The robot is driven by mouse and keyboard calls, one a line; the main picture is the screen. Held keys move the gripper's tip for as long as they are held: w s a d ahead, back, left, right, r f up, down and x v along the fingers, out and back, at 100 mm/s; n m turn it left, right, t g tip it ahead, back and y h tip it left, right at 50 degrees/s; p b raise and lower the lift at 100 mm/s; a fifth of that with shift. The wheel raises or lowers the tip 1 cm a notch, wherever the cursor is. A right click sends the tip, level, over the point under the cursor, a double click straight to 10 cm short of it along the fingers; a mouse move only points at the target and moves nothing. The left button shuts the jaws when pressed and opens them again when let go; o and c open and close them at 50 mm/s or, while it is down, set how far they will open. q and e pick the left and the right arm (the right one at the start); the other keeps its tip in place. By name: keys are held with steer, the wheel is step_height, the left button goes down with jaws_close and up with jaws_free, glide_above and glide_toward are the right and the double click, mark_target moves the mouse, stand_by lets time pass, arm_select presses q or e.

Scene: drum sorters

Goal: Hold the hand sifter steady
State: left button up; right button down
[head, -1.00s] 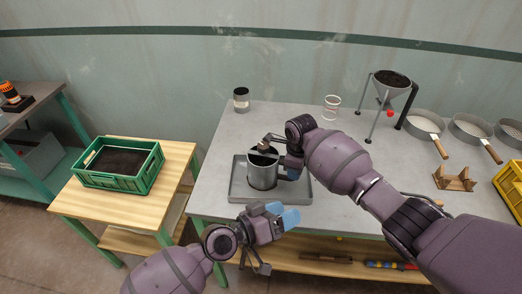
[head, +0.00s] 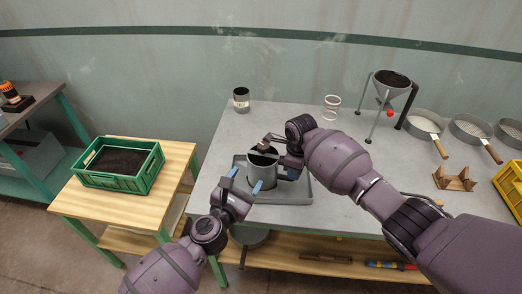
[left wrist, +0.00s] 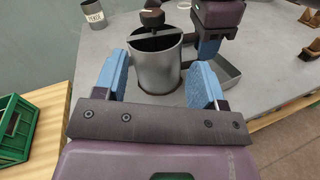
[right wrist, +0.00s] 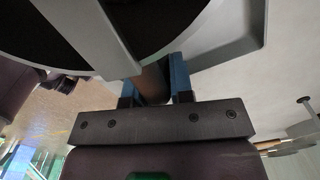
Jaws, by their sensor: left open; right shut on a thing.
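The hand sifter (head: 263,173) is a grey metal cup with a crossbar and a crank knob on top. It is upright over the shallow grey tray (head: 301,192) near the table's front left; I cannot tell if it touches the tray. My right gripper (right wrist: 153,84) is shut on its brown handle (right wrist: 154,76), mostly hidden in the head view. My left gripper (head: 246,180) is open at the sifter's near left side. In the left wrist view its blue fingers are spread to either side of the sifter (left wrist: 154,66), with no clear contact.
A labelled can (head: 241,101), white rings (head: 332,106) and a funnel stand (head: 389,84) are at the back of the table. Pans (head: 425,124) and a wooden rack (head: 454,179) lie right. A green crate (head: 118,182) of dark material stands on the left wooden table.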

mark_target(262, 151)
arm_select(q)
steer(key=w+d+n, duration=0.1)
steer(key=w, duration=0.2)
steer(key=w+d+n, duration=0.1)
steer(key=w+d, duration=0.1)
steer(key=w, duration=0.2)
steer(key=w+d+n, duration=0.1)
steer(key=w, duration=0.3)
steer(key=shift+d+f+y, duration=0.1)
steer(key=shift+d+y, duration=0.2)
steer(key=shift+y, duration=0.1)
steer(key=c, duration=0.9)
steer(key=shift+d+n, duration=0.1)
steer(key=shift+n, duration=0.3)
steer(key=shift+n+t+y, duration=0.5)
steer(key=shift+y, duration=0.5)
